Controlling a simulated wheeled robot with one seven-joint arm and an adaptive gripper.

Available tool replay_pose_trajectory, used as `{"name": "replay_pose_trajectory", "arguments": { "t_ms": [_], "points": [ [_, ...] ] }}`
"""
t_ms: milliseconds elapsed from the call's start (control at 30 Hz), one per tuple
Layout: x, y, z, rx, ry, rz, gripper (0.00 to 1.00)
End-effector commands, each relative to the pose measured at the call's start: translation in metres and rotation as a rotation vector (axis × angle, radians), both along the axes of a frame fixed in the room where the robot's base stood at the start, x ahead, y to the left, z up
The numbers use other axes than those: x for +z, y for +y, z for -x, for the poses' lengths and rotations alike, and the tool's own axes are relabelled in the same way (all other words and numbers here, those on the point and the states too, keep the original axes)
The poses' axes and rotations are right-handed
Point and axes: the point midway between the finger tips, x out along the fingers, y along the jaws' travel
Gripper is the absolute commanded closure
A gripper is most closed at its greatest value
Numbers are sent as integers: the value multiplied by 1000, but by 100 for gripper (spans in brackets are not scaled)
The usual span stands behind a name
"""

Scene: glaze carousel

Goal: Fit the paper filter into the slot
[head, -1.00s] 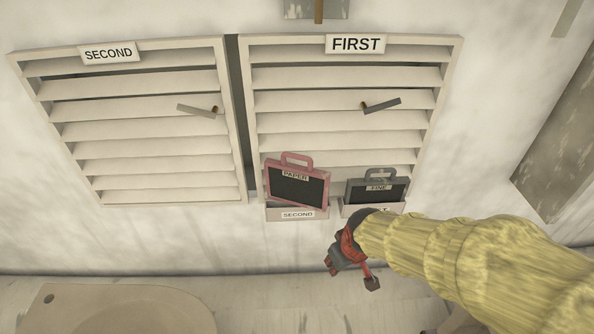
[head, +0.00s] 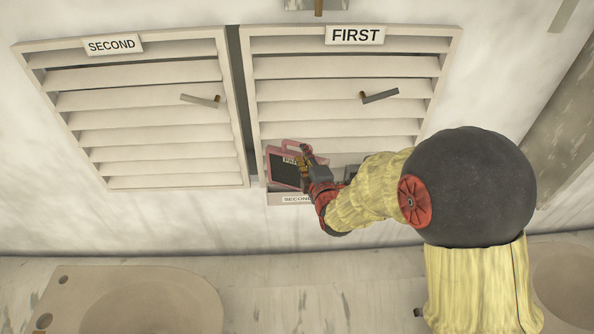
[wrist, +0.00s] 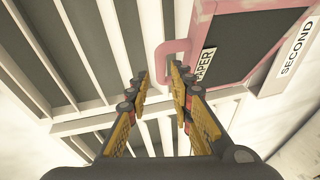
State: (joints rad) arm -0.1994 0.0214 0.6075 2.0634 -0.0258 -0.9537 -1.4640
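The paper filter (head: 284,174) is a dark panel in a pink frame with a pink loop handle and a PAPER label. It stands in the small holder labelled SECOND (head: 275,199), in front of the right louvred panel. The filter also shows in the wrist view (wrist: 238,45), with its handle (wrist: 170,57) just past and between my fingertips. My gripper (head: 305,158) is in front of the filter's upper right part and hides some of it. In the wrist view my gripper (wrist: 160,72) has its fingers apart, and I see no grip on the handle.
Two louvred panels with small levers stand side by side, labelled SECOND (head: 112,45) and FIRST (head: 355,35). The grey FINE filter is almost wholly hidden behind my arm. A pale basin (head: 130,300) is at the lower left. The wall left of the panels is clear.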

Motion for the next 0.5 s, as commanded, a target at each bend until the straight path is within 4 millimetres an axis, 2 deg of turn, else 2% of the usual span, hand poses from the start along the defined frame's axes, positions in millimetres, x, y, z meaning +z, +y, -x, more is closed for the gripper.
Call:
{"name": "replay_pose_trajectory", "arguments": {
  "t_ms": [367, 500],
  "points": [
    [-6, 7, -30, 0, 5, -2, 78],
    [-8, 10, -47, 0, 4, -2, 78]
  ]
}}
